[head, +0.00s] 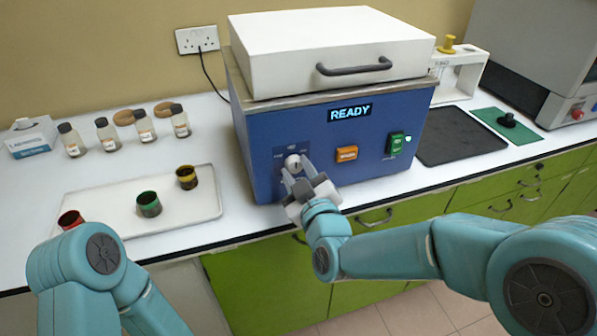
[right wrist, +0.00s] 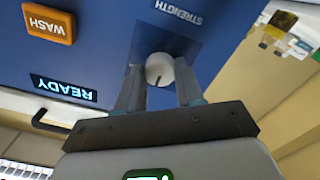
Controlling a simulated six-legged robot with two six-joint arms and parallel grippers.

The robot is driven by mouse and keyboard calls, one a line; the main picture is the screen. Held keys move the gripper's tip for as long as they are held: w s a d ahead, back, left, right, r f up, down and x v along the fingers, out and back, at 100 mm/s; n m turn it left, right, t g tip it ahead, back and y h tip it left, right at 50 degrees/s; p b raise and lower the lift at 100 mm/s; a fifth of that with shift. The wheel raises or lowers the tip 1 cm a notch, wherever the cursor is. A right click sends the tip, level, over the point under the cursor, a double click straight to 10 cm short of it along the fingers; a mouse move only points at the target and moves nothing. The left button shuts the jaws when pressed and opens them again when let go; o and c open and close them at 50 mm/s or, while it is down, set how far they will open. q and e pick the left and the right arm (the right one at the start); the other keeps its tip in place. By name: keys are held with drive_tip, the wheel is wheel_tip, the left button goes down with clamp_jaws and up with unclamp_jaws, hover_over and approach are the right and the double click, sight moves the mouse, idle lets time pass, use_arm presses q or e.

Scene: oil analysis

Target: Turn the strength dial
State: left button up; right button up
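The strength dial (head: 293,161) is a round white knob on the blue front panel of the machine (head: 345,180), at the left of the panel. It also shows in the right wrist view (right wrist: 159,69), with a dark pointer line and the label "STRENGTH" beside it. My right gripper (head: 298,170) is at the dial with one finger on each side of it. In the right wrist view the fingers (right wrist: 158,72) stand wider than the knob, with small gaps showing. My left gripper is out of view; only part of my left arm shows at the lower left.
An orange WASH button (head: 347,153) and a green switch (head: 395,145) are right of the dial. The display (head: 350,112) reads READY. A white tray (head: 190,214) with small colored cups lies left. Several bottles (head: 105,133) stand behind it. A dark mat (head: 455,135) lies right.

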drive_tip(key=shift+f+m+b, duration=0.2)
drive_tip(key=shift+m+b, duration=0.2)
drive_tip(key=shift+b, duration=0.3)
drive_tip(key=m+b, duration=0.6)
drive_tip(key=b, duration=0.2)
drive_tip(key=shift+f, duration=0.15)
drive_tip(key=m+b, duration=0.3)
drive_tip(key=shift+a, duration=0.1)
drive_tip(key=shift+r+m+b, duration=0.2)
drive_tip(key=shift+m+b, duration=0.3)
drive_tip(key=shift+m, duration=0.5)
drive_tip(key=o, duration=1)
drive_tip(key=shift+r, duration=0.1)
